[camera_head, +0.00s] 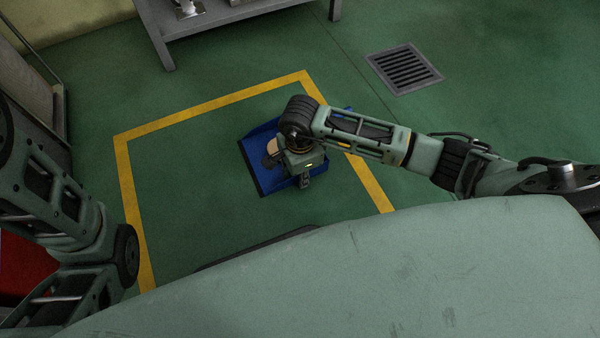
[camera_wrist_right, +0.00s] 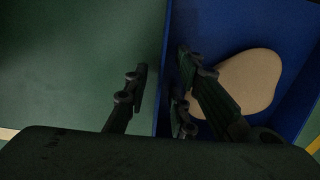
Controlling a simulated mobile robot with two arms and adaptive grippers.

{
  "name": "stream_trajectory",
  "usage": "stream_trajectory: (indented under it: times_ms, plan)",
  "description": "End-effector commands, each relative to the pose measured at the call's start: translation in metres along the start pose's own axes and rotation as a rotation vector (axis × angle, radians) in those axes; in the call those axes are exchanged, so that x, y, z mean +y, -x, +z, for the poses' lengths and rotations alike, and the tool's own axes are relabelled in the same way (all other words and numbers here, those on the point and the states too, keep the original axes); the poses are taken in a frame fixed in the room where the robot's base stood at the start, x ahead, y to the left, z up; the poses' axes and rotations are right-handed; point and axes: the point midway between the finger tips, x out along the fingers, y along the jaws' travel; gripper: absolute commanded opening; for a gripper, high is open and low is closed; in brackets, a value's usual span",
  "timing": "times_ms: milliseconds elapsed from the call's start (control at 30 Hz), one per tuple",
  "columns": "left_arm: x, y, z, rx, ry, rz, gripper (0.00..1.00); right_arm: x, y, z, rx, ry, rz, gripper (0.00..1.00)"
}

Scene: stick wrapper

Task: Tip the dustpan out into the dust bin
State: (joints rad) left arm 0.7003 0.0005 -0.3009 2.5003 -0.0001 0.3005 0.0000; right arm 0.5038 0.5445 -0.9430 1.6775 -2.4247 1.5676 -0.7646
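The blue dustpan (camera_head: 270,183) lies on the green floor inside a yellow line, partly hidden under my right gripper (camera_head: 297,172). In the right wrist view the dustpan (camera_wrist_right: 225,28) fills the right side. A flat tan rounded piece (camera_wrist_right: 250,82) lies in it. My right gripper (camera_wrist_right: 163,62) is open. One finger is over the floor and the other over the dustpan, with the pan's edge between them in the picture; contact cannot be told. My left arm shows at the left, but its gripper is not in view. I cannot identify a dust bin for certain.
A red surface (camera_head: 22,262) shows at the left edge, mostly behind my left arm. A grey table (camera_head: 235,14) stands at the top. A floor drain grate (camera_head: 404,68) is at the upper right. The floor left of the dustpan is clear.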

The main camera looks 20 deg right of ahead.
Motion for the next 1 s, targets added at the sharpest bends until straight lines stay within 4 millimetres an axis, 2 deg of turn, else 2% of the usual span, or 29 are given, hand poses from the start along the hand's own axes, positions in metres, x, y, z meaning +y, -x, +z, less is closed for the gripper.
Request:
stream_trajectory:
  times_ms: [400, 600, 800, 1000]
  plan:
    - [0.001, 0.008, -0.003, 0.0, -0.001, 0.0, 0.54, 0.001, -0.006, 0.0, -0.001, -0.001, 0.001, 0.23]
    - [-0.004, -0.019, 0.009, -0.005, 0.0, -0.001, 0.54, -0.001, 0.028, 0.0, 0.001, 0.001, -0.002, 0.23]
    - [-0.01, -0.046, 0.017, 0.0, -0.001, 0.0, 0.54, -0.001, 0.053, 0.002, 0.001, 0.0, -0.001, 0.23]
    - [-0.012, -0.06, 0.02, 0.003, -0.001, 0.001, 0.54, -0.001, 0.073, 0.002, 0.001, 0.0, 0.0, 0.23]
